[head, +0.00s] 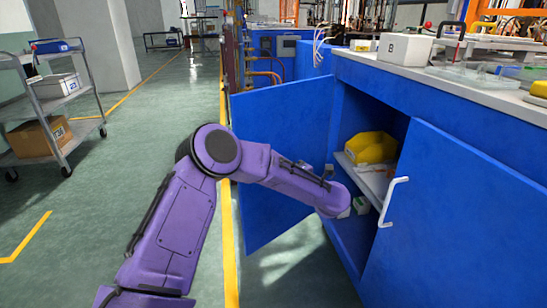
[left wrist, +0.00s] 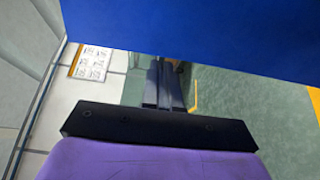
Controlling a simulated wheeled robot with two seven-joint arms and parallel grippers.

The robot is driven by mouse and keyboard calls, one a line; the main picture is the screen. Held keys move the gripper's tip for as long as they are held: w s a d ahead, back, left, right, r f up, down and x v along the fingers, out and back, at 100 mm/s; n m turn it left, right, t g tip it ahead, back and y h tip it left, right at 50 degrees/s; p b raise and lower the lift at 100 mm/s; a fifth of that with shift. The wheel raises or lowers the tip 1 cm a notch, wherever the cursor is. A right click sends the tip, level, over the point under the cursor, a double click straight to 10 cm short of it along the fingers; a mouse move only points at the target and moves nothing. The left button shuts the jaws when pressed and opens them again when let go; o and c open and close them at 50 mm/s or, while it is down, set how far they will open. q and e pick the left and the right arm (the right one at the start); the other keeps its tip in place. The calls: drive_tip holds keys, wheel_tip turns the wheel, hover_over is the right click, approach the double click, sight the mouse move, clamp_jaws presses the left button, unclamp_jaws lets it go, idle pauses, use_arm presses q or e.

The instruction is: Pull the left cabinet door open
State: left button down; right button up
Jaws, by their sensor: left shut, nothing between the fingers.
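The left cabinet door (head: 280,150) stands swung open to the left of the blue cabinet, and the shelf inside shows. My left arm reaches across in front of this door, with its wrist near the cabinet opening. Its fingers are not visible in the head view. In the left wrist view my left gripper (left wrist: 166,85) is shut and empty. A blue panel (left wrist: 200,28), which looks like the door, fills the top of that view. The finger ends meet its lower edge in the picture; I cannot tell whether they touch it. My right gripper is in neither view.
The right cabinet door (head: 460,215) is shut, with a white handle (head: 392,201). A yellow object (head: 370,148) sits on the inner shelf (head: 371,181). A white box (head: 404,49) stands on the countertop. A grey cart (head: 93,88) stands at left; the floor between is mostly clear.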

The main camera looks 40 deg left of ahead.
use_arm(q)
drive_tip(key=a+b, duration=0.2)
drive_tip(key=a, duration=1.1)
drive_tip(key=shift+w+a+b, duration=0.25)
drive_tip(key=shift+w+b, duration=0.15)
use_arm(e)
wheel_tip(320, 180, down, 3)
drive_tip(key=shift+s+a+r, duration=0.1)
